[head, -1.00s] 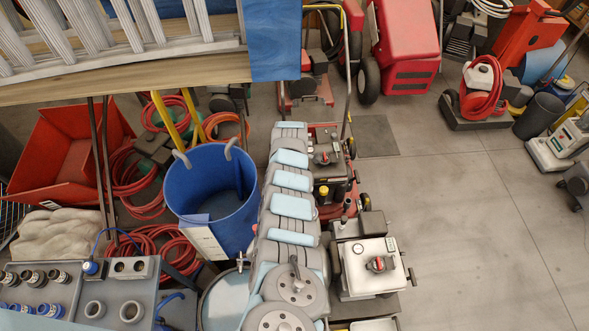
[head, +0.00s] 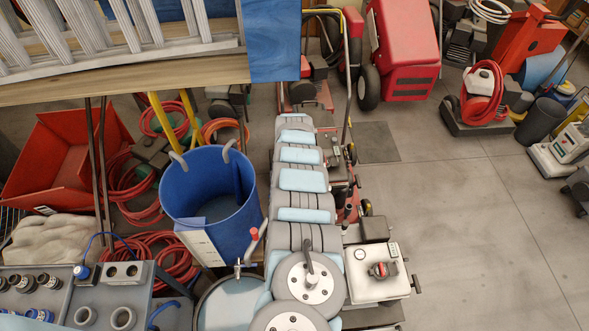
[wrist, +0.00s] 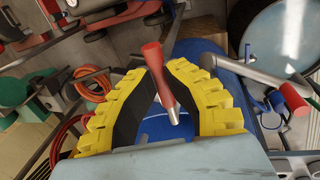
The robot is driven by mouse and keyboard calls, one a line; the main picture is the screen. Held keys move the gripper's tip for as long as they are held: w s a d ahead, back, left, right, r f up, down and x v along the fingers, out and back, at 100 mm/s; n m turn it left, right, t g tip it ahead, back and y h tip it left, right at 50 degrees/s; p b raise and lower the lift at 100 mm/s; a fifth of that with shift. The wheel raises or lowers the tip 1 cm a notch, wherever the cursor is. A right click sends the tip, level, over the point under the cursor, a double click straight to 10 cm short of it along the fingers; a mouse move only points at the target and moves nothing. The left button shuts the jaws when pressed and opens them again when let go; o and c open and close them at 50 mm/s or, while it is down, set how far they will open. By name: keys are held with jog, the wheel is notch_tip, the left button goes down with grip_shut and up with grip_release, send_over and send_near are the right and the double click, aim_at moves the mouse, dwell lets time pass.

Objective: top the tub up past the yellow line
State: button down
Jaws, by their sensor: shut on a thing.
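The blue tub (head: 178,215) stands open left of my arm in the head view, with two hooked grey pieces over its far rim and a pale card (head: 200,246) on its front. I cannot make out a yellow line or a water level in it. A metal tap (head: 238,268) stands at its near side, with a red-tipped lever (head: 254,235) close by. In the wrist view, my gripper (wrist: 164,72) has its yellow fingers closed around a red handle (wrist: 153,56) with a metal end. The gripper is hidden behind my arm in the head view.
A round grey-topped drum (head: 228,306) stands in front of the tub. A grey bench with fittings (head: 105,300) is at lower left, and a white-topped machine (head: 372,268) at right. Red hoses (head: 160,248) lie left of the tub. Open floor (head: 480,220) is further right.

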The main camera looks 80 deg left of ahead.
jog(key=shift+f, duration=0.15)
dwell(0.4)
jog(key=c, duration=1)
grip_release()
jog(key=shift+c, duration=0.2)
jog(key=shift+w+d+r, duration=0.1)
jog(key=shift+d+r, duration=0.1)
jog(key=shift+r, duration=1.1)
notch_tip(320, 180, up, 9)
jog(key=d, duration=0.2)
jog(key=shift+s+r, duration=0.15)
jog(key=shift+s, duration=0.05)
